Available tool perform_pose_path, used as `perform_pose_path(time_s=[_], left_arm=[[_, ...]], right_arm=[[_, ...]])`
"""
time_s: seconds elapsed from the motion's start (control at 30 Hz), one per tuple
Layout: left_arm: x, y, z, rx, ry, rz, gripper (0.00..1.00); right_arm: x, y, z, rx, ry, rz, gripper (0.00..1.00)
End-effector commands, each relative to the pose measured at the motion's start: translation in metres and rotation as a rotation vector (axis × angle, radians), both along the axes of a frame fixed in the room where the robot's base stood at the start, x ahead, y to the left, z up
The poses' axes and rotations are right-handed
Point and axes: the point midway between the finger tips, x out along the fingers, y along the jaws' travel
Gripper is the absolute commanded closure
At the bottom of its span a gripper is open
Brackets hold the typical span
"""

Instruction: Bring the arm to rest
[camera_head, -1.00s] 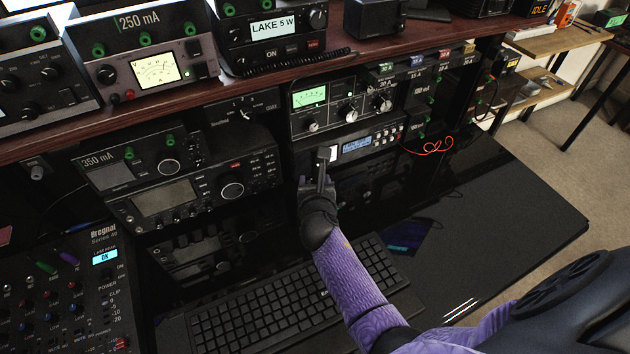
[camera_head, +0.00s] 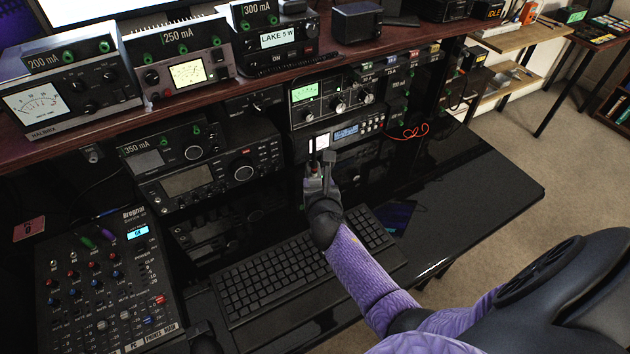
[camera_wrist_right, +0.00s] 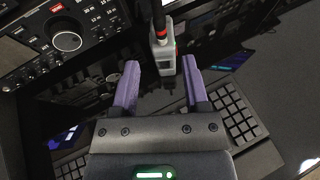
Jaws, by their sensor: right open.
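My right gripper (camera_head: 322,165) is open in front of the radio rack, above the back edge of the keyboard (camera_head: 300,265). Its purple sleeved arm reaches in from the lower right. In the right wrist view the two purple fingers (camera_wrist_right: 160,85) stand apart with a clear gap. A small pale grey device with a red ring (camera_wrist_right: 163,52) shows just past the fingertips. I cannot tell how far beyond them it is, and neither finger visibly grips it. My left gripper is not in view.
A transceiver marked 350 mA (camera_head: 205,165) stands left of the gripper. A unit with a blue display (camera_head: 348,132) is just behind it. A mixer (camera_head: 105,280) sits at the lower left. Meters line the wooden shelf (camera_head: 225,90) above. The black desktop (camera_head: 470,200) at right is mostly clear.

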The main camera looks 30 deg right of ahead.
Motion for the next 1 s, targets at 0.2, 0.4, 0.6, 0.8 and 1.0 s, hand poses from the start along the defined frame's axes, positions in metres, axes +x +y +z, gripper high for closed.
perform_pose_path(time_s=[0.2, 0.4, 0.6, 0.8, 1.0], left_arm=[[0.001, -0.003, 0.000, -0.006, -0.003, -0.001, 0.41], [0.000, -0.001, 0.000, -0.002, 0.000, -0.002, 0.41], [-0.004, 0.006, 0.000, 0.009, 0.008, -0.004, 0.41], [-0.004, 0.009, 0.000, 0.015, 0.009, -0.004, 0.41], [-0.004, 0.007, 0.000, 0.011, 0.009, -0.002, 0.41]], right_arm=[[-0.005, 0.000, 0.000, 0.047, -0.013, -0.031, 0.42], [-0.077, 0.010, -0.004, 0.781, -0.205, -0.545, 0.42], [-0.146, 0.046, -0.004, 1.359, -0.295, -1.064, 0.42], [-0.204, 0.084, 0.008, 1.670, -0.304, -1.516, 0.42], [-0.257, 0.119, 0.028, 1.798, -0.281, -1.961, 0.42]])
